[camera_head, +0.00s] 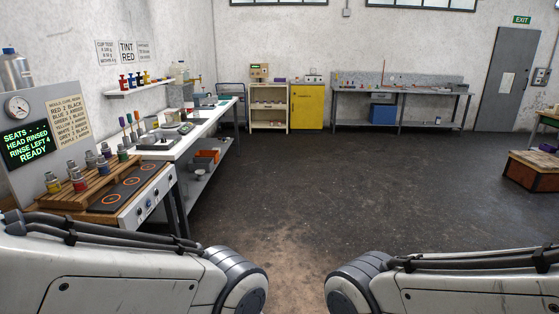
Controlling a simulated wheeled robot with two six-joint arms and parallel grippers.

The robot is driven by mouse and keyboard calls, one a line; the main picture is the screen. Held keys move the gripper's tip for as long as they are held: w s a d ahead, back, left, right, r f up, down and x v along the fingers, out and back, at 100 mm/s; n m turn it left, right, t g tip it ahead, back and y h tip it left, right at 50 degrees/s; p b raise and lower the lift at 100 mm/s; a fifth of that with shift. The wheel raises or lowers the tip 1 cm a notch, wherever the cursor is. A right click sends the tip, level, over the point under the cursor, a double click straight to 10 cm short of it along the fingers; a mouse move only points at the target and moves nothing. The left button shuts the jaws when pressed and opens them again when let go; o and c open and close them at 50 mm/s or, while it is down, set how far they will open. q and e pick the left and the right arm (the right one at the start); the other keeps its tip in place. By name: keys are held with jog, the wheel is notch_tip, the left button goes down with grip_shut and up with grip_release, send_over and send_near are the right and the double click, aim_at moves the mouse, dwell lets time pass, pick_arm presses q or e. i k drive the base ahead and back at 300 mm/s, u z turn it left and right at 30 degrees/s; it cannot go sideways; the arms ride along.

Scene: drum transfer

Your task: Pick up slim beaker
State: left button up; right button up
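I cannot single out a slim beaker with certainty. Small glassware and bottles stand on the long white bench (212,113) along the left wall, too small to tell apart. A tall clear vessel (182,72) shows above the far part of that bench; I cannot tell whether it is the beaker. My two arms come in at the bottom left and bottom right, with only their thick links and rounded joints showing. Neither gripper is in view.
A wooden rack (90,187) with several small canisters stands at the near left, beside a panel with orange rings (125,186). A yellow cabinet (306,107) and a grey workbench (400,90) line the back wall. A wooden crate (530,171) stands right. The middle floor is clear.

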aim_at(196, 110)
jog(key=z, duration=0.25)
jog(key=i, duration=3.85)
jog(key=u, duration=0.4)
jog(key=i, duration=1.95)
jog(key=u, duration=1.55)
jog(key=i, duration=1.65)
jog(key=u, duration=0.7)
